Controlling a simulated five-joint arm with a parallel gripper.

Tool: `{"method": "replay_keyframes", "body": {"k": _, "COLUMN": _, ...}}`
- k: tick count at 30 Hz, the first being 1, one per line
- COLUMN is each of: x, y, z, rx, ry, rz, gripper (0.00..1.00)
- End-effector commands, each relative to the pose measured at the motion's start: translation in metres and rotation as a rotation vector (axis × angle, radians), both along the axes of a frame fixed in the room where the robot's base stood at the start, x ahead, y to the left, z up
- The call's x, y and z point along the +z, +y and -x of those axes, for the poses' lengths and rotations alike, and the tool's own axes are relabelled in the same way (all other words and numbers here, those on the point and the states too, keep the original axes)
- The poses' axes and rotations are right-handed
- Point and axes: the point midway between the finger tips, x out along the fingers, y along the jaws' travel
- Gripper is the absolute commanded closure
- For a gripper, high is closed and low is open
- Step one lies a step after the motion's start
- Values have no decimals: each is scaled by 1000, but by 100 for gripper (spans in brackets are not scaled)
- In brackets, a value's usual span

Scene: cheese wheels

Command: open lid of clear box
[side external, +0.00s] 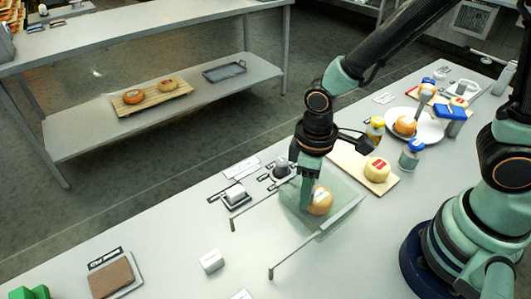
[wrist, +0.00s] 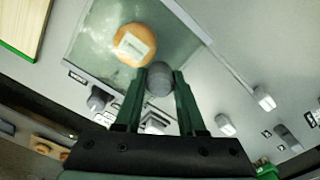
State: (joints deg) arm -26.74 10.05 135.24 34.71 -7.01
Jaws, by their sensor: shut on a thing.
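The clear box (side external: 291,213) stands on the counter below my arm in the side view, with an orange cheese wheel (side external: 320,200) bearing a white label. In the wrist view the clear panel (wrist: 88,45) and the labelled cheese (wrist: 134,44) show just beyond my fingers. My gripper (side external: 306,198) reaches down at the box. In the wrist view my gripper (wrist: 160,76) has a round grey knob (wrist: 159,81) between its two green fingers and is shut on it. I cannot tell whether the lid is raised.
A wooden board with a cheese wheel (side external: 377,169) lies behind the box. A blue-capped jar (side external: 411,153) and a white plate (side external: 428,132) stand farther right. Thin rods with grey ends (side external: 271,272) reach toward the front.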

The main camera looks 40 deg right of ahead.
Motion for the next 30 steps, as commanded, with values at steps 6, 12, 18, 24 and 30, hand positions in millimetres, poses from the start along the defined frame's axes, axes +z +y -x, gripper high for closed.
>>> {"method": "replay_keyframes", "body": {"k": 6, "x": 1, "y": 0, "z": 0, "rx": 0, "ry": 1, "rz": 1, "gripper": 100}}
{"method": "replay_keyframes", "body": {"k": 12, "x": 1, "y": 0, "z": 0, "rx": 0, "ry": 1, "rz": 1, "gripper": 100}}
{"method": "replay_keyframes", "body": {"k": 18, "x": 1, "y": 0, "z": 0, "rx": 0, "ry": 1, "rz": 1, "gripper": 100}}
{"method": "replay_keyframes", "body": {"k": 24, "x": 1, "y": 17, "z": -1, "rx": 6, "ry": 1, "rz": 1, "gripper": 100}}
{"method": "replay_keyframes", "body": {"k": 30, "x": 1, "y": 69, "z": -1, "rx": 10, "ry": -1, "rz": -1, "gripper": 100}}
